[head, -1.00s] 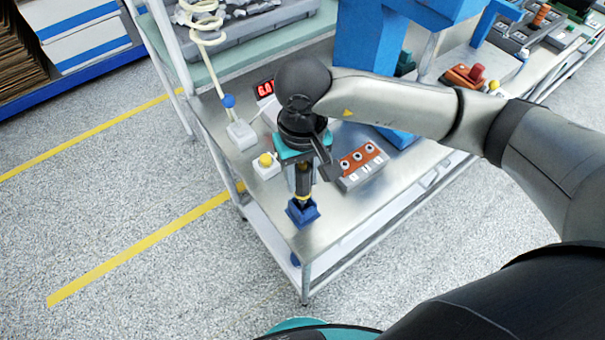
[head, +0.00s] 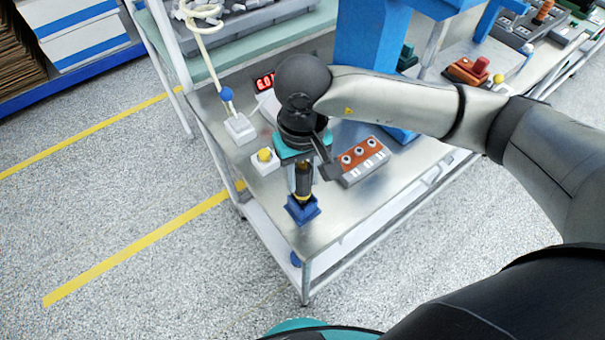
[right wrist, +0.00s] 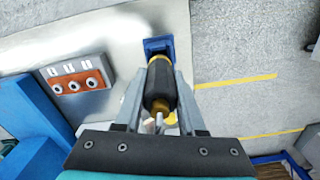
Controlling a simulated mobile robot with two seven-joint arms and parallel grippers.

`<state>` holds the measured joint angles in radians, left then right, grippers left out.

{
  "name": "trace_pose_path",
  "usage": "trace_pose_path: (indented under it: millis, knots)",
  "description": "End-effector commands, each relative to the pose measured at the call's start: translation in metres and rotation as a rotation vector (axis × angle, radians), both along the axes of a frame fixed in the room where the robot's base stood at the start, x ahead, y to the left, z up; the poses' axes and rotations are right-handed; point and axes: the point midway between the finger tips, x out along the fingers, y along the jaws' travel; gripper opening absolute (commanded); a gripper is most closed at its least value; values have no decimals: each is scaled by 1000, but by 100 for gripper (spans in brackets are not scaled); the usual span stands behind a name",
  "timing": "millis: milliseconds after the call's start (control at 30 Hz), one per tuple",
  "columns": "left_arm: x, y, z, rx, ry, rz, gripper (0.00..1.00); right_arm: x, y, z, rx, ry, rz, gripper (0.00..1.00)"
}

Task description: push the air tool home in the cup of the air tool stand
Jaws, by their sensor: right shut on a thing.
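The air tool (head: 303,180) is a dark cylinder with a yellow band near its lower end. My right gripper (head: 303,172) is shut on it and holds it about upright from above. The air tool stand (head: 303,214) is a small blue block with a cup near the table's front corner. The tool's lower end is at the cup; how deep it sits is hidden. In the right wrist view the tool (right wrist: 161,88) lies between both fingers, with the blue stand (right wrist: 157,46) beyond it. My left gripper is not in view.
A grey block with an orange top and several round sockets (head: 362,158) stands close right of the gripper. A yellow-button box (head: 264,160) and a white box with a blue-knobbed lever (head: 240,128) stand left. A blue column (head: 365,45) rises behind. The table's front edge is near the stand.

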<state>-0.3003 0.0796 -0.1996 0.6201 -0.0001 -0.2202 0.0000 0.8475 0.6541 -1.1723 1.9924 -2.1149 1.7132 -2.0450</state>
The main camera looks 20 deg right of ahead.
Motion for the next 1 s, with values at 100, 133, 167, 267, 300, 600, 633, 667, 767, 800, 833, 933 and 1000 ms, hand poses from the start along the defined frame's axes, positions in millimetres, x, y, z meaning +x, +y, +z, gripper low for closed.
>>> trace_pose_path:
  millis: [100, 133, 167, 267, 300, 600, 633, 667, 767, 800, 833, 933, 1000]
  knots:
    - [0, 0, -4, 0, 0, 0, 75, 0, 0, -3, 0, -2, 0, 0]
    - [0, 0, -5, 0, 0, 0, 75, 0, 0, -4, 0, -2, 0, 0]
    - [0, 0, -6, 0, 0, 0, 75, 0, 0, -4, 0, -2, 0, 0]
    - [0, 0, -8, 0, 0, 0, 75, 0, 0, -6, 0, -2, 0, 0]
    - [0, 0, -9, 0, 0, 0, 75, 0, 0, -7, 0, -2, 0, 0]
    - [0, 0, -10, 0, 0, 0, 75, 0, 0, -8, 0, -1, 0, 63]
    - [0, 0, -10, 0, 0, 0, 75, 0, 0, -8, 0, -1, 0, 66]
    - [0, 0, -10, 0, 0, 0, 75, 0, 0, -8, 0, -1, 0, 69]
    - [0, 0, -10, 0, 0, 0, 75, 0, 0, -8, 0, 0, 0, 74]
    - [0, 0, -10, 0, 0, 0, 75, 0, 0, -8, 0, 0, 0, 74]
    - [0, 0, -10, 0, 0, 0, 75, 0, 0, -8, 0, 0, 0, 74]
    - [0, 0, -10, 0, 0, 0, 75, 0, 0, -9, 0, 1, 0, 74]
    - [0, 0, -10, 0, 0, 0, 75, 0, 0, -6, 0, 0, 0, 74]
